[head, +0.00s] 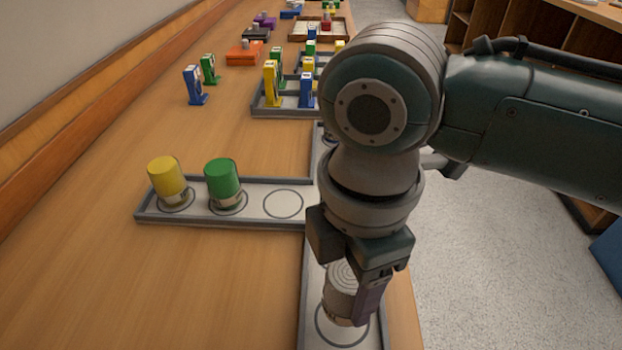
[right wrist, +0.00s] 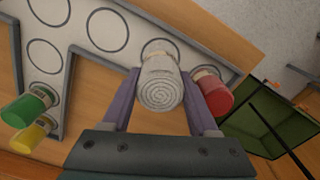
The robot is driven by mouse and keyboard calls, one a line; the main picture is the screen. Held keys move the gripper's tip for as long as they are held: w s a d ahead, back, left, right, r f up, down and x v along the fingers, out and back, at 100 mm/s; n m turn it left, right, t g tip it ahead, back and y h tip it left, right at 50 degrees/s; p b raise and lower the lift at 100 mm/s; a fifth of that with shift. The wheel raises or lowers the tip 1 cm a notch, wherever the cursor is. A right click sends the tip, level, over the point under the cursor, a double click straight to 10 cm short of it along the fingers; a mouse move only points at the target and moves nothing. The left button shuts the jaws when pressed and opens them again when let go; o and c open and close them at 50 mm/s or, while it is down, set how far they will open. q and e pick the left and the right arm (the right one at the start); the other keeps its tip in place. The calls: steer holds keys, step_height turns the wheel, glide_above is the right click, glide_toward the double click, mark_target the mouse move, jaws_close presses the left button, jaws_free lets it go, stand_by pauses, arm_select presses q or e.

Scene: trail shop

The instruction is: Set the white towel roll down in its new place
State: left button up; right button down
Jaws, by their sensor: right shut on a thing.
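The white towel roll (head: 341,277) is upright between the fingers of my right gripper (head: 352,292), which is shut on it. It also shows in the right wrist view (right wrist: 160,82), between both fingers. The roll is at a ringed circle on the near arm of a grey-rimmed tray (head: 238,222). I cannot tell whether its base touches the tray. A yellow roll (head: 166,176) and a green roll (head: 222,179) stand on circles of the tray's left arm. A red roll (right wrist: 214,92) shows beside my right finger in the right wrist view. My left gripper is not in view.
An empty circle (head: 283,204) lies right of the green roll. Farther back, blue, green and yellow upright items stand on and beside another tray (head: 275,110). The table (head: 90,270) is clear at the left front. My right arm hides part of the tray.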

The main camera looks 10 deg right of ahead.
steer(key=shift+f+b, duration=0.3)
steer(key=shift+f, duration=1.3)
steer(key=shift+f, duration=0.15)
steer(key=shift+c, duration=0.8)
jaws_free()
